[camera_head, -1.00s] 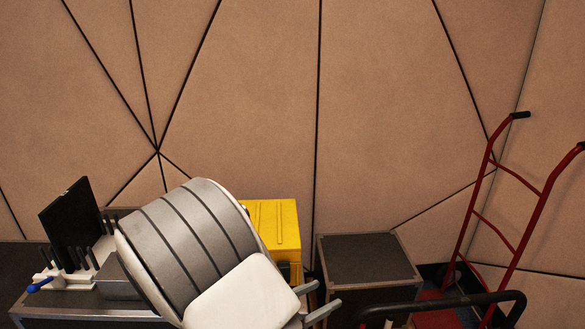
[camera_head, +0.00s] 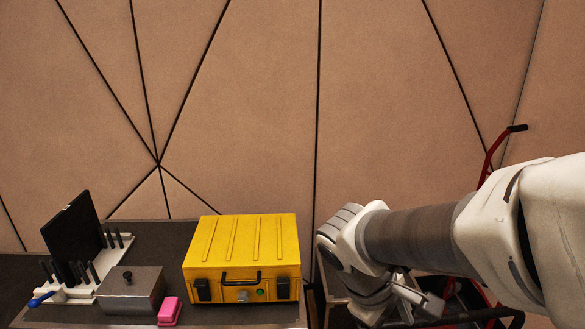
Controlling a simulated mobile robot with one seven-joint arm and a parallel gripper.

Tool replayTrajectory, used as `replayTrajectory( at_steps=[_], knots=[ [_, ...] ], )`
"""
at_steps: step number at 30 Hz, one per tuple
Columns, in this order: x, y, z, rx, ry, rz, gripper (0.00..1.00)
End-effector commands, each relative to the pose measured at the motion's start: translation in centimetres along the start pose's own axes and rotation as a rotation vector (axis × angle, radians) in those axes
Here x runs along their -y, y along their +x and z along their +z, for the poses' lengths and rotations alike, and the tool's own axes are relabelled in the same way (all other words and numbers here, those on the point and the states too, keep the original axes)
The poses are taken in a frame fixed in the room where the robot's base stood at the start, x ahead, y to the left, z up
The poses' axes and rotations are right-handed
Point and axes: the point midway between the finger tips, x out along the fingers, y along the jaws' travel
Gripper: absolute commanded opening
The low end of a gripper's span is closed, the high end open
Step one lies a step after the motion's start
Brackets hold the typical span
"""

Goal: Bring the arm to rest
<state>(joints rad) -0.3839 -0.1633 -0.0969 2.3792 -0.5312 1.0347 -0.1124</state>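My arm (camera_head: 420,240) reaches in from the right edge, and its bent far end hangs right of the yellow case. My gripper (camera_head: 418,299) is at the low end of the arm, in front of the dark box. Its fingers cannot be made out against the dark things behind, so I cannot tell whether it is open or shut. I see nothing held.
A closed yellow case (camera_head: 243,255), a pink block (camera_head: 169,311), a grey lidded box (camera_head: 130,290) and a white rack (camera_head: 75,293) holding a black panel (camera_head: 72,238) stand on the dark table (camera_head: 150,238). A red hand truck (camera_head: 489,160) stands behind my arm.

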Motion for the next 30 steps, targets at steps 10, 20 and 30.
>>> replayTrajectory(
  at_steps=[10, 20, 30],
  knots=[
    [0.5, -5.2, 3.1, -0.279, 0.446, -0.164, 0.72],
    [0.8, -9.4, 4.5, -0.498, 0.744, -0.249, 0.72],
    [0.9, -10.0, 4.6, -0.533, 0.79, -0.263, 0.72]
  ],
)
